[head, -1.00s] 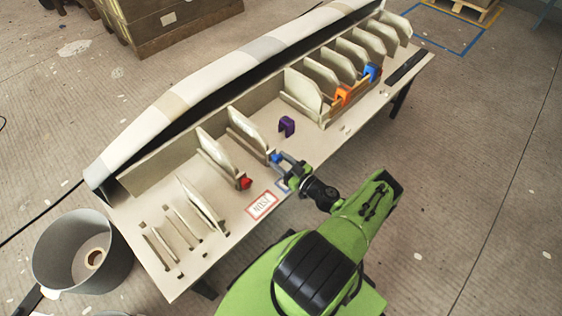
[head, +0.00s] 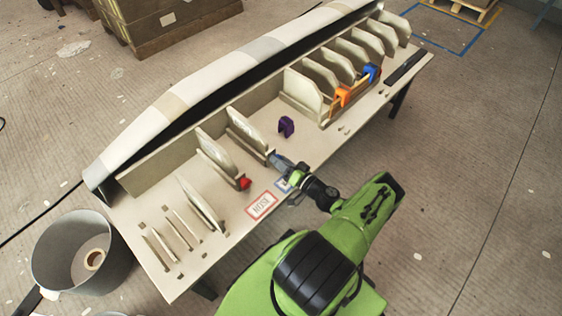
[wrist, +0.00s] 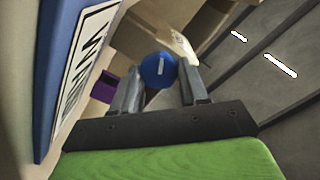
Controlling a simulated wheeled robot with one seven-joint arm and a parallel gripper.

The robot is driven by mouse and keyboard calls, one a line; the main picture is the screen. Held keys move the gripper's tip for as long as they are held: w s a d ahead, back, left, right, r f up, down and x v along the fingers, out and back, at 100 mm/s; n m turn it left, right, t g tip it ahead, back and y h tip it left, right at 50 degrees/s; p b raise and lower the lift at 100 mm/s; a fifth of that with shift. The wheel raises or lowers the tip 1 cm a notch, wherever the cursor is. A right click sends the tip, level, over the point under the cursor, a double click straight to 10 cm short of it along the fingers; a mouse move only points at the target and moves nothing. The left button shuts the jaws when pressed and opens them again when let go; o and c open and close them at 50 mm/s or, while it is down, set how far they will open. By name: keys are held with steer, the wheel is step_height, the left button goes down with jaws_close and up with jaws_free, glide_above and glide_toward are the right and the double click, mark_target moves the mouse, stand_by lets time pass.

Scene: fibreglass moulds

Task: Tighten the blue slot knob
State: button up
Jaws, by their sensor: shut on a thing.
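The blue slot knob (wrist: 158,71) is round with a pale line on its face and shows in the wrist view between my fingertips. My gripper (wrist: 160,80) is shut on it. In the head view my gripper (head: 283,163) is at the front end of a slot with an upright panel (head: 246,130), and it covers most of the knob. A red knob (head: 245,183) sits at the slot to the left, clear of my gripper.
A purple piece (head: 286,126) stands on the table (head: 232,232) just behind my gripper. Orange (head: 342,96) and blue (head: 371,72) clips sit on panels to the right. A red-bordered label (head: 261,205) lies in front. A grey bin (head: 50,255) stands at the left.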

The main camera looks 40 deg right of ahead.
steer(key=shift+m, duration=0.7)
steer(key=o, duration=1.1)
steer(key=shift+c, duration=0.2)
steer(key=shift+s, duration=0.1)
steer(key=s+p, duration=0.2)
steer(key=s, duration=1.3)
steer(key=shift+s+d, duration=0.25)
steer(key=shift+s, duration=0.1)
